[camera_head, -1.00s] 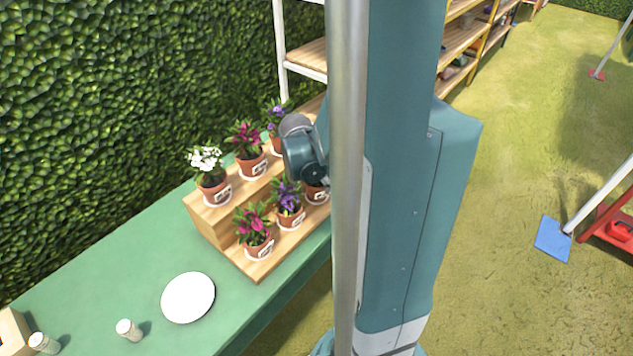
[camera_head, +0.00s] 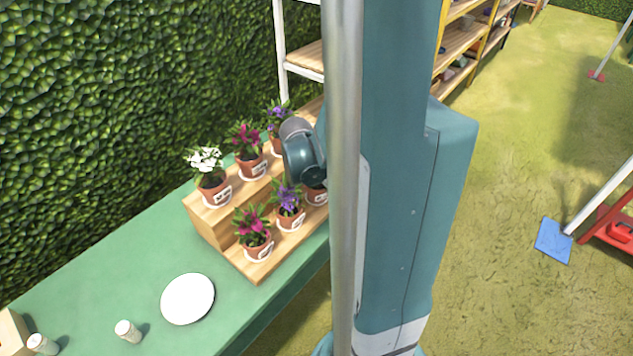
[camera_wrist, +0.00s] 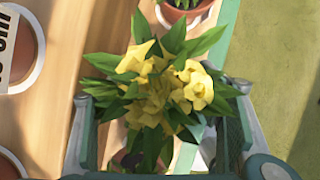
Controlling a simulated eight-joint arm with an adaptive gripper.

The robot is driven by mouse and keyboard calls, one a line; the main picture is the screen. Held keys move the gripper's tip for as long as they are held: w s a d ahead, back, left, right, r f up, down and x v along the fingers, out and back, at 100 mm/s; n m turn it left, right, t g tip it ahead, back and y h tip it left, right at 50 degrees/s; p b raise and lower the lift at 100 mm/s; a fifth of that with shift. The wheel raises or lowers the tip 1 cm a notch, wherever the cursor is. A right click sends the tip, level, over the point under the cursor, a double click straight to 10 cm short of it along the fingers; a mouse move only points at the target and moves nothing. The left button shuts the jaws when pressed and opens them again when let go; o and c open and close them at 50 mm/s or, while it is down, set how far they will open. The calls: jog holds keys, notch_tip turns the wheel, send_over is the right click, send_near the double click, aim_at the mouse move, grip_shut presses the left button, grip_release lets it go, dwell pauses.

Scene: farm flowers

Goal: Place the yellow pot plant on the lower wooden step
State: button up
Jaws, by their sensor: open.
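In the wrist view, the yellow pot plant (camera_wrist: 160,85) has yellow blooms and long green leaves. It stands between the two fingers of my open gripper (camera_wrist: 162,128), and its leaves overlap both fingers. Its pot is mostly hidden under the leaves. The lower wooden step (camera_wrist: 105,25) shows beside and behind it. In the head view, the lower wooden step (camera_head: 258,271) carries a pink plant (camera_head: 253,228), a purple plant (camera_head: 288,203) and a terracotta pot (camera_head: 316,194) whose top is hidden by my arm; I cannot tell whether that is the yellow plant.
White (camera_head: 208,170), magenta (camera_head: 246,148) and purple plants (camera_head: 276,122) stand on the upper step. Another pot (camera_wrist: 185,12) stands close beyond the yellow plant in the wrist view. A white plate (camera_head: 188,298) and a small white jar (camera_head: 128,330) are on the green table, with free room around them.

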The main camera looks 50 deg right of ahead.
jog(key=shift+r, duration=0.1)
jog(key=p+v, duration=0.3)
jog(key=v, duration=0.9)
dwell(0.4)
dwell(0.6)
jog(key=a+r+m+t+y, duration=0.1)
jog(key=a+r+m+t, duration=0.1)
jog(key=a+r+m, duration=0.2)
jog(key=s+a+r+m+t+y, duration=0.1)
jog(key=a+r+m, duration=0.4)
jog(key=a, duration=1.3)
jog(key=a+r+m+t+y, duration=0.2)
jog(key=a+r+m+t, duration=0.1)
jog(key=a+m, duration=0.8)
jog(key=shift+s+a+r+m, duration=0.15)
jog(key=shift+s+r+m, duration=0.2)
jog(key=shift+r, duration=0.45)
